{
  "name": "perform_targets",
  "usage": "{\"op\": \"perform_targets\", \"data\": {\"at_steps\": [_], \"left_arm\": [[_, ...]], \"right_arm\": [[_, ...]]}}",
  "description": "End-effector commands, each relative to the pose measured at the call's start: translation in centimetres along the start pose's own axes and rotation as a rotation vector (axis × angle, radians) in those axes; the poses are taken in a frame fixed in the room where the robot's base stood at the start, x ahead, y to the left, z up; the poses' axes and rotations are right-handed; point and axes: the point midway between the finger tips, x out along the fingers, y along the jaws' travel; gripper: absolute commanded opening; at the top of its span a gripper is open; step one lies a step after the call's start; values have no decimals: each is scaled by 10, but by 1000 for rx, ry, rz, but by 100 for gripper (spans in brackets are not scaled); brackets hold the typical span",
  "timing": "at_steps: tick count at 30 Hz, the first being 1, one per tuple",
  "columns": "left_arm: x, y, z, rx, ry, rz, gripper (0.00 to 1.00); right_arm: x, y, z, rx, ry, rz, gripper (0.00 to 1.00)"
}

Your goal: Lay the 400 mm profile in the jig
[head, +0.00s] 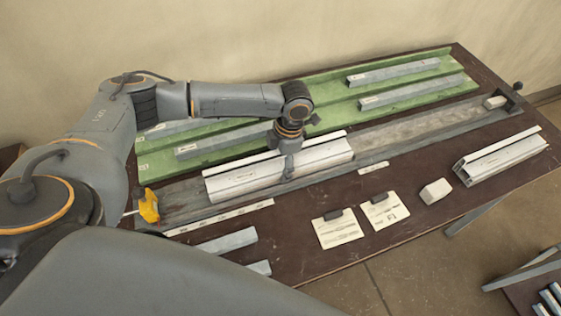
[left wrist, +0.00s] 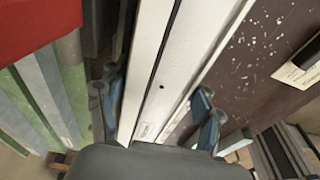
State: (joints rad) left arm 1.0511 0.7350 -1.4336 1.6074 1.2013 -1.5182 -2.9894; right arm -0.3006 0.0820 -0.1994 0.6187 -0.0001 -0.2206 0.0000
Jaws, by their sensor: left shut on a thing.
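A long pale aluminium profile (head: 238,179) lies lengthwise along the left half of the grey jig channel (head: 410,128). I cannot tell whether it rests on the jig floor or is held just above it. My left gripper (head: 288,172) comes down from above and is shut on this profile, right of its middle. In the left wrist view, the blue fingers of the gripper (left wrist: 158,112) stand on both sides of the pale profile (left wrist: 150,75). An orange clamp (head: 149,206) is at the jig's left end, apart from the profile. My right gripper is out of view.
A green rack (head: 215,135) with several grey profiles stands behind the jig. Another pale profile (head: 500,157) lies at the right. A small white block (head: 435,191) and two paper cards (head: 385,210) lie in front. An end stop (head: 508,97) closes the jig's right end.

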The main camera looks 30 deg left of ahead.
Motion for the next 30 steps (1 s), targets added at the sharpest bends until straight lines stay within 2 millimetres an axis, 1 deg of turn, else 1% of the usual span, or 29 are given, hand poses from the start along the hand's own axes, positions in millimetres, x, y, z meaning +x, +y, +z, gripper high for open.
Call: {"op": "perform_targets", "data": {"at_steps": [6, 7, 8, 9, 10, 25, 29, 30], "left_arm": [[8, 0, 1, -1, 1, 0, 12], [8, 0, 0, 0, 2, 0, 72], [8, 0, 0, 0, 3, -1, 78], [8, 0, 0, 0, 4, -1, 86], [9, -1, 0, 0, 4, -1, 88], [6, 0, 0, -1, 1, 0, 88], [-4, 1, 0, -1, -1, 2, 88], [-7, 0, 0, -1, -2, 1, 88]], "right_arm": [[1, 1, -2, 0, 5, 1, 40], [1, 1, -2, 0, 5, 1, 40], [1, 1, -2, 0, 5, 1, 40], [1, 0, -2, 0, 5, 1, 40], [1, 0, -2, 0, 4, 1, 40], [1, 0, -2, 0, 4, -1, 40], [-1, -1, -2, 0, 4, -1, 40], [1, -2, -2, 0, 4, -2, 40]]}}
